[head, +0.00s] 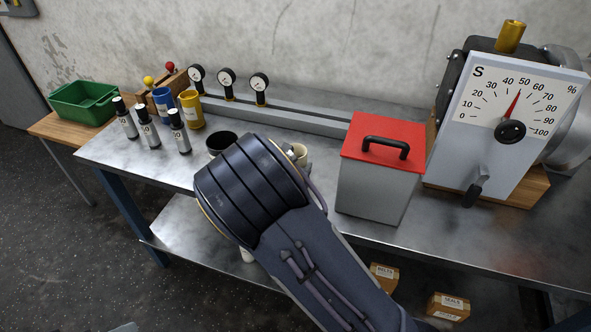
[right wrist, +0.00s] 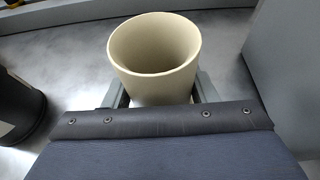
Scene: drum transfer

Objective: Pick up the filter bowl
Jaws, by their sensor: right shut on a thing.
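A cream, round, open-topped cup that looks like the filter bowl (right wrist: 155,75) is in the middle of the right wrist view, and it appears empty. My right gripper (right wrist: 162,92) is shut on it, with one finger on each side below the rim. In the head view only a small part of the bowl (head: 301,151) shows past my right arm, which hides the rest and the gripper. The bowl is upright; I cannot tell whether its base touches the bench. My left gripper is not in view.
A red-lidded grey box (head: 372,185) stands close right of the bowl. A black cup (head: 221,141) is close on the left, with several dark bottles (head: 149,132) beyond. Behind runs a rail (head: 290,118) with gauges. A dial machine (head: 505,120) fills the bench's right.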

